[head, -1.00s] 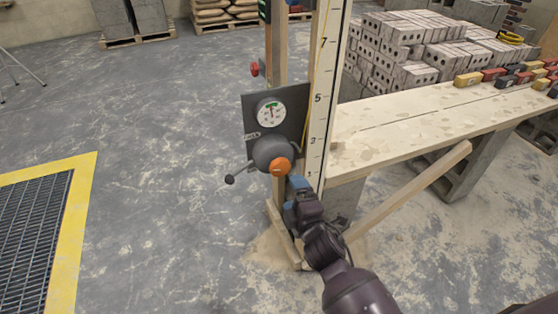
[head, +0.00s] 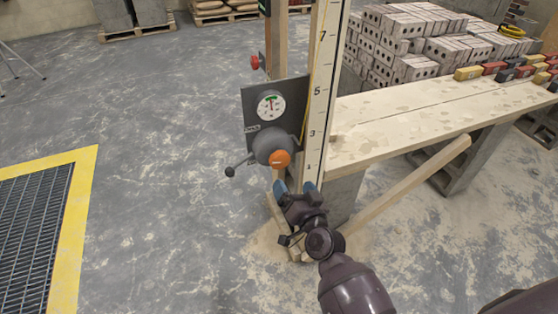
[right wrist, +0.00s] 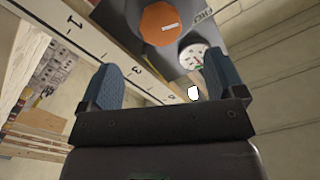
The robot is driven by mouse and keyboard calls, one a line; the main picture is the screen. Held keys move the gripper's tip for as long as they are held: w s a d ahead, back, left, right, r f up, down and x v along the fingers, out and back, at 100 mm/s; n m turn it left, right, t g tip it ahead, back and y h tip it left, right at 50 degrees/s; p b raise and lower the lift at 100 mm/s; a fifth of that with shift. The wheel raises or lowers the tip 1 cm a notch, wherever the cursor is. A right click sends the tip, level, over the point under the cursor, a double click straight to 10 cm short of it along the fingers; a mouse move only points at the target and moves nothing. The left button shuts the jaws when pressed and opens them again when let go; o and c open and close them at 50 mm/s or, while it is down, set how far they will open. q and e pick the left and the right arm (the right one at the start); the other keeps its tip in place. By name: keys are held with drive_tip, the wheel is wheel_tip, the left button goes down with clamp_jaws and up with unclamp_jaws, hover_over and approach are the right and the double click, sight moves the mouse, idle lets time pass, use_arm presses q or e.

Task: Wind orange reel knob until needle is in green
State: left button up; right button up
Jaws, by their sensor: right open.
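The orange knob (head: 279,159) sits on the front of a dark grey reel (head: 266,144), which has a crank lever with a black ball (head: 230,171) at its left. Above it, a round white gauge (head: 270,106) is fixed on a dark plate; it has a green band at the top, and its needle is too small to read surely. My right gripper (head: 295,187) is just below the knob, open and empty, blue fingertips pointing up. In the right wrist view the knob (right wrist: 160,24) shows beyond the gap between the fingers, apart from them. My left gripper is out of view.
A numbered white staff (head: 322,90) stands upright just right of the reel. A plank bench (head: 430,120) with a slanted wooden brace (head: 410,187) is at the right. A red knob (head: 255,62) is higher on the post. The floor at left is clear up to a yellow-edged grate (head: 84,200).

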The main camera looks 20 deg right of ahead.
sight(280, 164)
drive_tip(key=w+b, duration=0.1)
drive_tip(key=w, duration=0.9)
drive_tip(key=shift+a, duration=0.2)
drive_tip(key=shift+w, duration=0.4)
